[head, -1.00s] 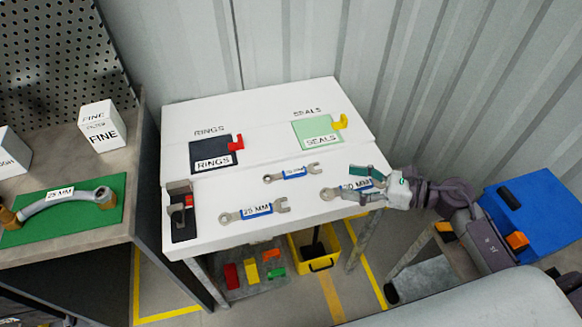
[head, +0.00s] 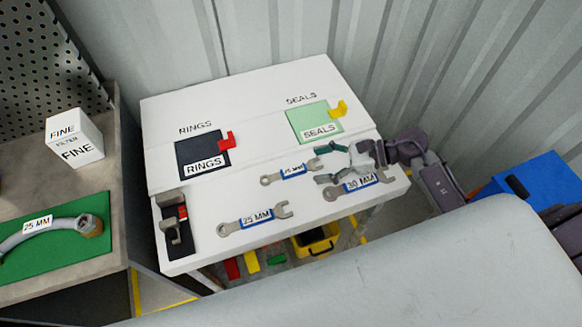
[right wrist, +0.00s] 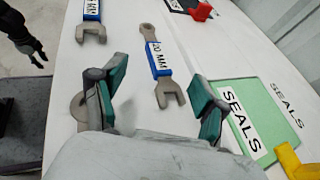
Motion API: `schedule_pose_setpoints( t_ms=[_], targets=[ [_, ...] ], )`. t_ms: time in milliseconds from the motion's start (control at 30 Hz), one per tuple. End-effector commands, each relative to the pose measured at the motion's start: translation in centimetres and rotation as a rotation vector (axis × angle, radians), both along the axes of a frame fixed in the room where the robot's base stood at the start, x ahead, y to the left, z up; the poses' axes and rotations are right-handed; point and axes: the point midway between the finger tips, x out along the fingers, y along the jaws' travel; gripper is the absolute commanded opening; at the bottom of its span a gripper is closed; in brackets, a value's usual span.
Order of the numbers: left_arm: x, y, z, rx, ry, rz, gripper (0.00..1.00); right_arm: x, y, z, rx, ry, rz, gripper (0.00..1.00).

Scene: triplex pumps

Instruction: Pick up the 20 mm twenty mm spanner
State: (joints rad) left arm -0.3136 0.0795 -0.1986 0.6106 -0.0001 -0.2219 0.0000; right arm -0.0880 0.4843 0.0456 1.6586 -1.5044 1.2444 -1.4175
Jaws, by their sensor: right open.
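The 20 mm spanner (head: 291,172) is a small grey open-ended spanner with a blue label band, lying flat on the white bench top. Its label reads clearly in the right wrist view (right wrist: 157,58). My right gripper (head: 322,163) is open and empty, just right of the spanner's open jaw. In the right wrist view the spanner's jaw lies between and ahead of the two green-padded fingertips (right wrist: 158,88), not gripped. What looks like my left gripper (right wrist: 38,58) shows dark at the upper left of the right wrist view, its opening unclear.
The 30 mm spanner (head: 358,184) lies beneath and beside my right gripper. The 25 mm spanner (head: 254,220) lies nearer the front edge. Behind are the dark RINGS pad (head: 190,151) and green SEALS pad (head: 312,115). A dark holder (head: 175,232) stands at left.

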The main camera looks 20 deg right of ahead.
Motion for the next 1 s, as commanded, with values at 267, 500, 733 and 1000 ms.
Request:
schedule_pose_setpoints(
  t_ms=[267, 500, 733, 1000],
  targets=[
    [1.2, 0.0, 0.8, -0.001, -0.017, -0.002, 0.4, 0.7, 2.1, -0.6, 0.003, 0.0, 0.0, 0.73],
    [2.7, -0.2, 2.2, -0.004, -0.041, -0.003, 0.4, 1.7, 5.3, -1.8, 0.004, 0.0, -0.001, 0.73],
    [2.1, -0.1, 2.2, -0.002, -0.031, -0.003, 0.4, 2.0, 6.0, -2.4, 0.0, -0.001, 0.0, 0.73],
    [1.5, -0.1, 2.1, -0.002, -0.022, -0.003, 0.4, 2.0, 6.0, -2.4, 0.0, 0.0, 0.0, 0.48]
  ],
)
